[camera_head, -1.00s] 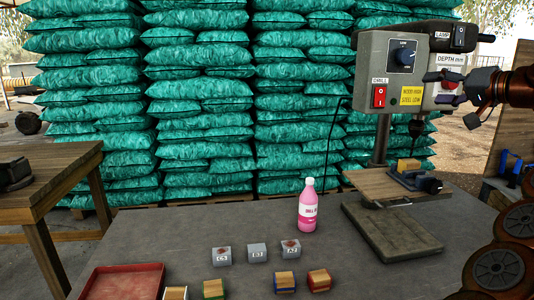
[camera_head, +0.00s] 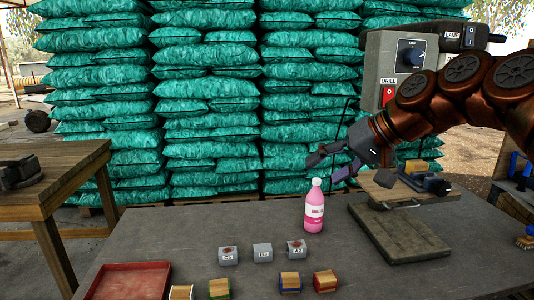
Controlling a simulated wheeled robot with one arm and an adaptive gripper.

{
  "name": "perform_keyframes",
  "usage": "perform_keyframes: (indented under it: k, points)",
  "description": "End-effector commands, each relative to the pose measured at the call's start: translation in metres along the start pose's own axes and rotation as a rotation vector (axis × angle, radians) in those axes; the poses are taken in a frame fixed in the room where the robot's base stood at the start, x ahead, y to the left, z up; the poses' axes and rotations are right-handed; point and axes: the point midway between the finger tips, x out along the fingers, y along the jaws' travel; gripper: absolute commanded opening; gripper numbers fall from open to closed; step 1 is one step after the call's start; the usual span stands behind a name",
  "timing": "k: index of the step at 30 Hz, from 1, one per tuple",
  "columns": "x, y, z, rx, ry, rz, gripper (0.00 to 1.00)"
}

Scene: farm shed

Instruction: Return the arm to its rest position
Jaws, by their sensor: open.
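My gripper (camera_head: 324,168) is open and empty. Its dark fingers point left, just above the pink bottle (camera_head: 314,212), and I see no contact with it. My red-brown arm (camera_head: 430,98) reaches in from the right edge, in front of the drill press (camera_head: 400,50).
A wood block and clamp (camera_head: 425,180) sit on the press table above its base (camera_head: 400,232). Labelled grey blocks (camera_head: 263,252), several coloured wooden blocks (camera_head: 290,282) and a red tray (camera_head: 130,280) stand on the grey bench. Stacked green sacks (camera_head: 210,120) are behind.

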Motion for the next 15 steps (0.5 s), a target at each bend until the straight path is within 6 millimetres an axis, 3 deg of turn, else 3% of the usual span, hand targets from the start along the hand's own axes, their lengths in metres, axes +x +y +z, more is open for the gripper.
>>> perform_keyframes:
  k: [7, 15]
  points:
    - [0.039, 0.007, 0.093, -0.009, -0.182, 0.133, 0.66]
    - [0.062, 0.04, 0.198, 0.011, -0.36, 0.301, 0.66]
